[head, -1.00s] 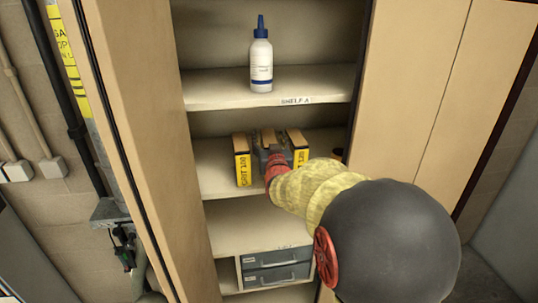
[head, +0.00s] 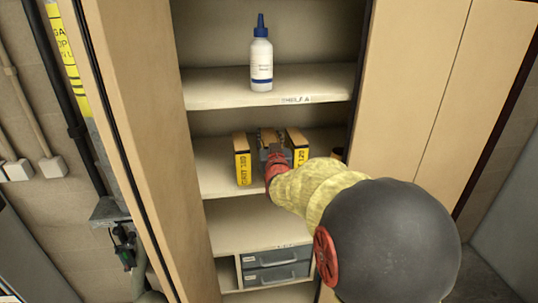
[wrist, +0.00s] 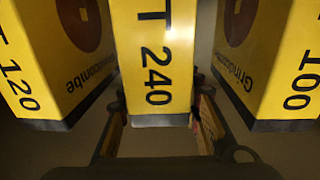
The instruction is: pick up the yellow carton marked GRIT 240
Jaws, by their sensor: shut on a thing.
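The yellow carton marked GRIT 240 (wrist: 155,55) stands in the middle of the wrist view, its number reading sideways. The fingers of my gripper (wrist: 158,105) lie along its two sides, and the gripper is shut on it. In the head view my gripper (head: 275,152) reaches into the cabinet at the middle carton and hides most of its front. Whether the carton is clear of the shelf cannot be told.
A yellow carton marked 120 (wrist: 50,60) stands close on the left, and one marked 100 (wrist: 270,65) on the right. SHELF A (head: 215,90) is above, bearing a white bottle (head: 261,62) with a blue cap. Cabinet doors (head: 135,130) flank the opening.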

